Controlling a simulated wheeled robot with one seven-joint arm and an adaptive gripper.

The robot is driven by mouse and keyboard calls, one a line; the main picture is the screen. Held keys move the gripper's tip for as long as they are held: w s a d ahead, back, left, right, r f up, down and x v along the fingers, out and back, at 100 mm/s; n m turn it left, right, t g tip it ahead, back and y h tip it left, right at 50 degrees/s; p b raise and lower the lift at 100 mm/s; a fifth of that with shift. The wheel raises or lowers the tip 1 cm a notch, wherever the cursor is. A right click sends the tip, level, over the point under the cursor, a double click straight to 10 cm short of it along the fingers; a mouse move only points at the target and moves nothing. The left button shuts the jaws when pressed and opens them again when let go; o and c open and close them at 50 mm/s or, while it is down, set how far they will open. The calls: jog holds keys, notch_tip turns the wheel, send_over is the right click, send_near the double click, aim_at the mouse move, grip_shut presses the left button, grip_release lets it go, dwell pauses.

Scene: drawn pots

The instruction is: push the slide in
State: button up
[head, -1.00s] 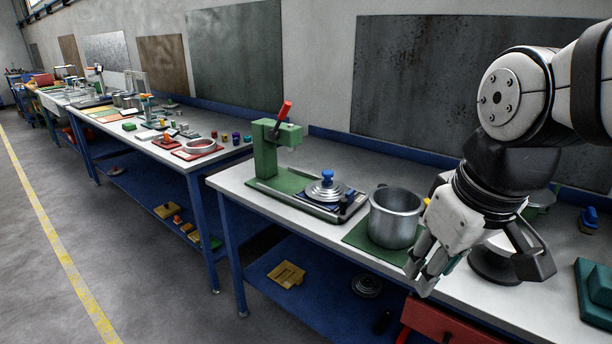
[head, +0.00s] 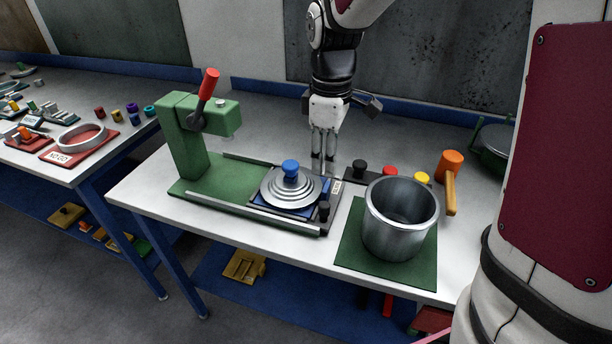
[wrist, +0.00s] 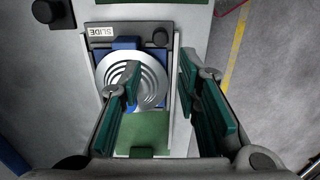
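The slide (head: 287,208) is a dark blue plate between two rails on the green press base (head: 205,178). It stands at the right end of the rails, away from the press column. A silver stepped lid (head: 274,193) with a blue knob (head: 290,169) lies on it. A black knob (head: 323,209) stands at its front right corner, beside the SLIDE label, which shows in the wrist view (wrist: 101,32). My gripper (head: 325,167) points down at the slide's back right. In the wrist view its teal-padded fingers (wrist: 160,85) are apart with nothing held; contact is unclear.
The green press (head: 192,130) with a red-handled lever (head: 208,84) stands at the left. A metal pot (head: 400,230) on a green mat (head: 352,245) is close on the right. Black, red and yellow buttons (head: 390,172) and an orange mallet (head: 450,170) lie behind it.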

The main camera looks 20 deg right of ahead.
aim_at(324, 204)
notch_tip(324, 204, down, 14)
jog(key=shift+r, duration=0.15)
dwell(0.3)
jog(key=shift+c, duration=0.3)
grip_shut()
